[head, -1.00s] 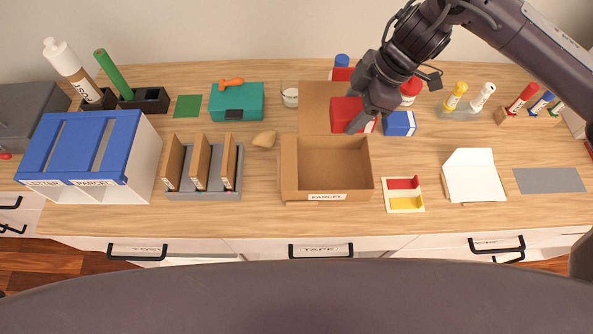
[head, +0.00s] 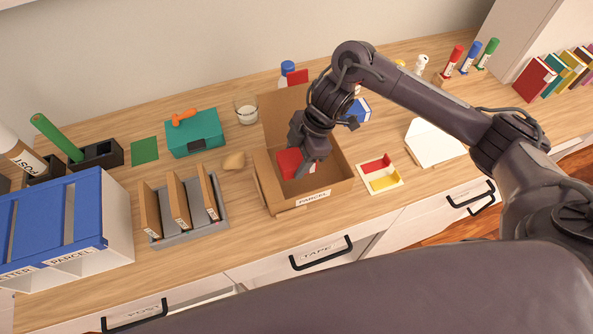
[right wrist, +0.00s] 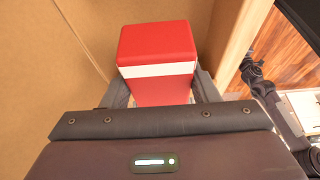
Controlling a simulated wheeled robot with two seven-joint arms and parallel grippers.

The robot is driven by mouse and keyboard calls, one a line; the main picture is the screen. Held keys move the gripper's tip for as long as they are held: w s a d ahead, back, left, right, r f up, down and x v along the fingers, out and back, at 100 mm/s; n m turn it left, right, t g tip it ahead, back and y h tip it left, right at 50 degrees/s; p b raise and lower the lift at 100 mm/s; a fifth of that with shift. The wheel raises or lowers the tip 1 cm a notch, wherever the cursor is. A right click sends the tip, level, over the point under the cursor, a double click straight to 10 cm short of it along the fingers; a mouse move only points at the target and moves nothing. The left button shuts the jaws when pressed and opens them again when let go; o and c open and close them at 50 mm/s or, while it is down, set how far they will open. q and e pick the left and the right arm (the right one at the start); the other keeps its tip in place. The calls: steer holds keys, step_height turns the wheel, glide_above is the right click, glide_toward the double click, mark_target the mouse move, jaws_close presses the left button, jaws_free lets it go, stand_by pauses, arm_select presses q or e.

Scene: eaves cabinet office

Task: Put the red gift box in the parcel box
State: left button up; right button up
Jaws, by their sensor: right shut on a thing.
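The red gift box (head: 288,163) is inside the open cardboard parcel box (head: 338,187), between its walls. In the right wrist view the red gift box (right wrist: 157,42) shows a white band, with the parcel box's cardboard wall (right wrist: 60,60) beside it. My right gripper (head: 302,167) reaches down into the parcel box from above and is shut on the red gift box. Its fingers (right wrist: 160,88) lie on both sides of the gift box. Whether the gift box touches the parcel box's floor, I cannot tell. My left gripper is not in view.
The parcel box's back flap (head: 284,112) stands open. A teal case (head: 195,138), a glass (head: 246,108) and a file sorter (head: 185,215) stand to its left. A red-and-yellow tray (head: 380,175) and a white envelope (head: 432,146) lie to its right. A blue box (head: 359,108) is behind my arm.

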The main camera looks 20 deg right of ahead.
steer(key=shift+f, duration=0.9)
step_height(320, 180, down, 4)
steer(key=shift+f+p, duration=0.1)
steer(key=shift+p, duration=0.3)
steer(key=shift+f, duration=0.15)
steer(key=shift+f, duration=0.15)
steer(key=o, duration=1.1)
steer(key=shift+c, duration=0.2)
